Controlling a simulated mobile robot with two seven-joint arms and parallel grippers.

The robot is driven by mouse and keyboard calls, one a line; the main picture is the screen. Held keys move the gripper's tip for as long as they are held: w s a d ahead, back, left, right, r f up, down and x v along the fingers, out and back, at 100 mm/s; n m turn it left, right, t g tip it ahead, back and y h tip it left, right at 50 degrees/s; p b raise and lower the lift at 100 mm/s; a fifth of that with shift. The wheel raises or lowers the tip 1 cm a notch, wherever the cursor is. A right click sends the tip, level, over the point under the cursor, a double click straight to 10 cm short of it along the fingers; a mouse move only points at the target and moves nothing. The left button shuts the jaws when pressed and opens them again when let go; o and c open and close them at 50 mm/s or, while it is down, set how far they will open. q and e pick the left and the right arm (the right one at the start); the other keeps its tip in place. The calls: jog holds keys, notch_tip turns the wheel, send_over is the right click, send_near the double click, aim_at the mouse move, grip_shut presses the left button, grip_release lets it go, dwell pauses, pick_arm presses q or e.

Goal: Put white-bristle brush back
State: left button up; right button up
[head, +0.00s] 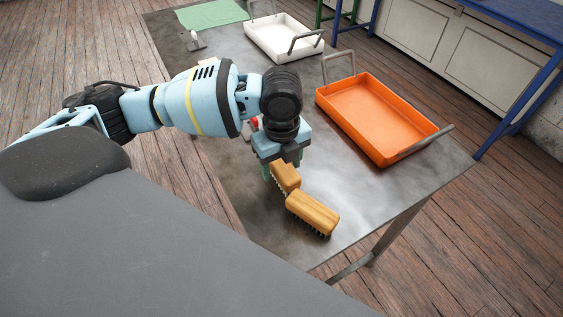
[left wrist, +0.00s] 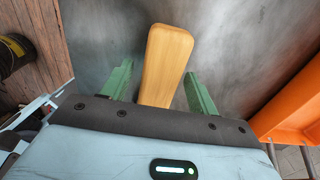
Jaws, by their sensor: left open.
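Two wooden brush pieces lie close together on the metal table: a smaller one (head: 286,176) under my left gripper and a larger block (head: 313,212) with dark bristles, nearer the table's front edge. Pale bristles seem to show under the smaller one, but too small to be sure. My left gripper (head: 282,166) points down over the smaller piece with its green fingers open. In the left wrist view, a tan wooden piece (left wrist: 166,55) lies between the spread fingers (left wrist: 158,71), with gaps on both sides. Its near end is hidden by the gripper body. My right gripper is out of view.
An orange tray (head: 430,133) with metal handles stands right of the gripper. A white tray (head: 250,35) stands farther back, with a green cloth (head: 212,14) and a small grey tool (head: 195,42) to its left. A small red thing (head: 254,123) is partly hidden behind my arm.

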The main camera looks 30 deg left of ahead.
aim_at(282, 164)
pick_arm(q)
jog(key=shift+r, duration=0.1)
jog(key=shift+r, duration=0.2)
notch_tip(282, 164, up, 12)
jog(key=p, duration=0.1)
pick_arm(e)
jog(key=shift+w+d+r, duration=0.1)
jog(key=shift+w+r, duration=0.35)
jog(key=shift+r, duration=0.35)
pick_arm(q)
jog(key=shift+f, duration=0.15)
